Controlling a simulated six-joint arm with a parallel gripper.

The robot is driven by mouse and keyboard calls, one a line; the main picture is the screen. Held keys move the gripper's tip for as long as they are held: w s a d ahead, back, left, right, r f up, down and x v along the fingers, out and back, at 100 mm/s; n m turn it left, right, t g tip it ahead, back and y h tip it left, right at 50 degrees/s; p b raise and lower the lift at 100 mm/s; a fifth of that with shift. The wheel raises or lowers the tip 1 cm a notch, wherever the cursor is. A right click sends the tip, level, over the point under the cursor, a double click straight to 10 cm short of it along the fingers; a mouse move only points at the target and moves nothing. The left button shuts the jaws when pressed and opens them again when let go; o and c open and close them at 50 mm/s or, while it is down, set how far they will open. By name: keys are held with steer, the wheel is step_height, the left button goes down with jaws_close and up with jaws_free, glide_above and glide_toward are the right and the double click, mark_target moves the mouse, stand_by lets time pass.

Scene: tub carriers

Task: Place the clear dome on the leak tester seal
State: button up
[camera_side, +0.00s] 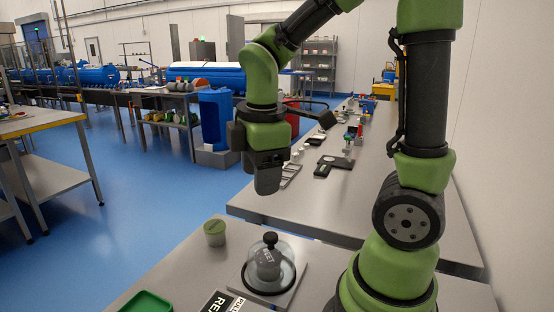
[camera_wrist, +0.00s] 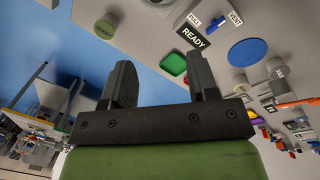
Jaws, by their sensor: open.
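The clear dome (camera_side: 286,262) with a black knob (camera_side: 270,238) stands upright on a pale square plate (camera_side: 290,293) in the side view. A grey lettered thing (camera_side: 266,264) shows inside it. The dome's rim appears to rest on the plate; I cannot tell whether a seal lies under it. My gripper (camera_side: 268,188) is open and empty, well above the dome and apart from it. In the wrist view, the two fingers of my gripper (camera_wrist: 160,65) are spread with nothing between them. I cannot make out the dome there; only a pale plate edge (camera_wrist: 158,5) shows at the top.
A small cup with a greenish top (camera_side: 215,233) stands left of the dome. A green tray (camera_side: 147,302) and a READY sign (camera_side: 218,304) lie near the front. A blue disc (camera_wrist: 250,52) shows in the wrist view. The long bench behind holds a black flat part (camera_side: 334,165).

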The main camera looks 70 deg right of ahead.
steer(key=s+a+r+m+t+y, duration=0.3)
steer(key=s+a+r+m+t, duration=0.3)
steer(key=m, duration=0.7)
steer(key=shift+s+r+m, duration=0.4)
steer(key=shift+s+r, duration=0.1)
steer(key=shift+s, duration=0.05)
stand_by(0.8)
